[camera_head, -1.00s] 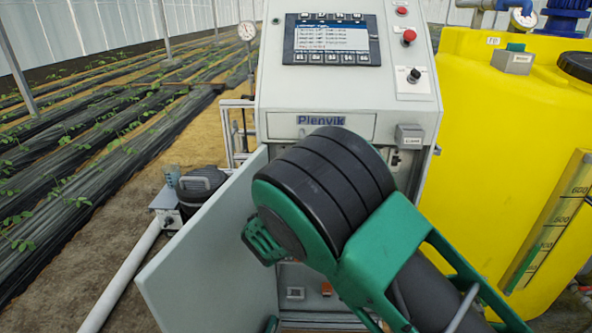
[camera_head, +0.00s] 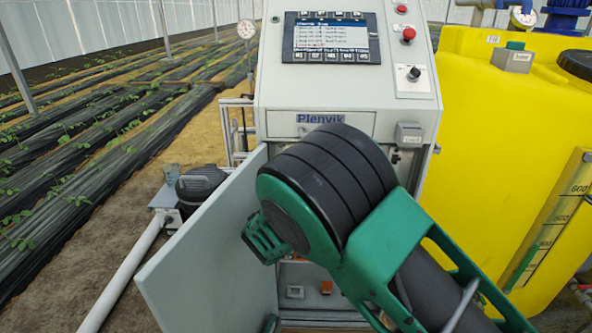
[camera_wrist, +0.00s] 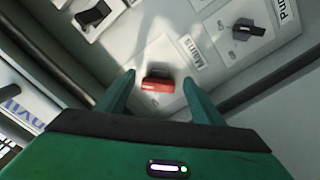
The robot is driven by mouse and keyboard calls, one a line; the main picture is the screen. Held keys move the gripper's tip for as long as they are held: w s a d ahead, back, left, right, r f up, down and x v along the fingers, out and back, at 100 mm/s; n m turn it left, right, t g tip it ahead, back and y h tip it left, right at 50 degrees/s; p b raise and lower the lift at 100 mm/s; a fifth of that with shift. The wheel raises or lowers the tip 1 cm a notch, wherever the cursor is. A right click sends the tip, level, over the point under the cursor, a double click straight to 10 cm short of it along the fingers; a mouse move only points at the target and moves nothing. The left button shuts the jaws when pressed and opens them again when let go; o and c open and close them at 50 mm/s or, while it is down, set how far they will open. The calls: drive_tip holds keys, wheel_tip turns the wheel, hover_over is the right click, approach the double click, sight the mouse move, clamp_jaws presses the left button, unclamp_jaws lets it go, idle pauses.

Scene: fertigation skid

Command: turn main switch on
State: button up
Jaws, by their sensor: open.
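The main switch (camera_wrist: 157,82) is a red handle on a light plate, with a partly readable "Main" label (camera_wrist: 191,51) beside it in the wrist view. My gripper (camera_wrist: 159,80) is open, with one green finger to the left and one to the right of the red handle. A gap shows on each side, so the fingers do not appear to touch it. The handle lies crosswise between the fingers. In the head view my arm covers the switch and the fingertips.
The open cabinet door (camera_head: 205,255) stands left of my arm. The control cabinet (camera_head: 345,95) is behind, a yellow tank (camera_head: 490,130) at right.

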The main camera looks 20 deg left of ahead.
drive_tip(key=v, duration=1)
drive_tip(key=shift+s, duration=0.3)
drive_tip(key=shift+w+d, duration=0.1)
drive_tip(key=shift+d, duration=0.1)
